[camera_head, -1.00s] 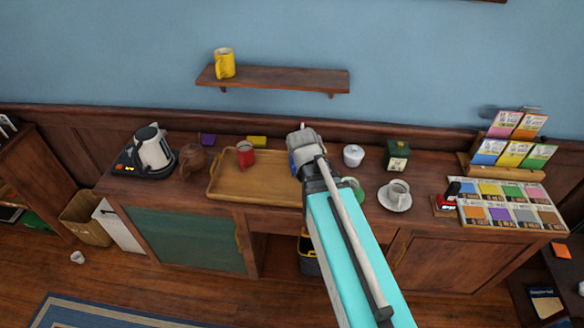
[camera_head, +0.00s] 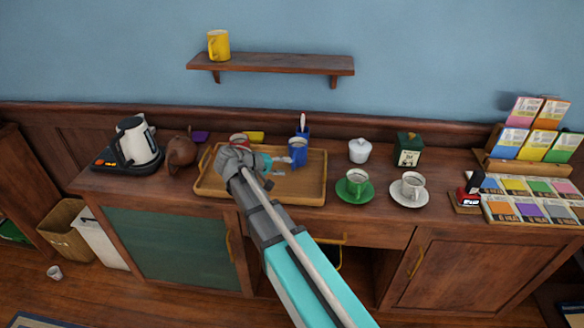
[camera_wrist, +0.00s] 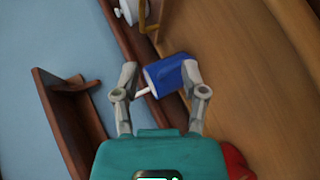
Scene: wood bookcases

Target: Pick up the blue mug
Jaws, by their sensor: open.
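The blue mug (camera_head: 298,152) stands upright on the right rear part of the wooden tray (camera_head: 300,198) in the head view. My gripper (camera_head: 285,160) is open, low over the tray, and points right at the mug from its left side. In the wrist view a blue body (camera_wrist: 168,75), which looks like the mug, lies between the two grey fingertips (camera_wrist: 160,68), closer to the right one. I cannot tell how deep it sits between them, or whether a finger touches it. The mug's handle is not clear.
A blue holder (camera_head: 304,131) with a white stick stands right behind the mug. A red mug (camera_head: 239,139) is partly hidden behind my wrist. A green cup (camera_head: 356,179) on a saucer and a white lidded pot (camera_head: 360,150) stand right of the tray.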

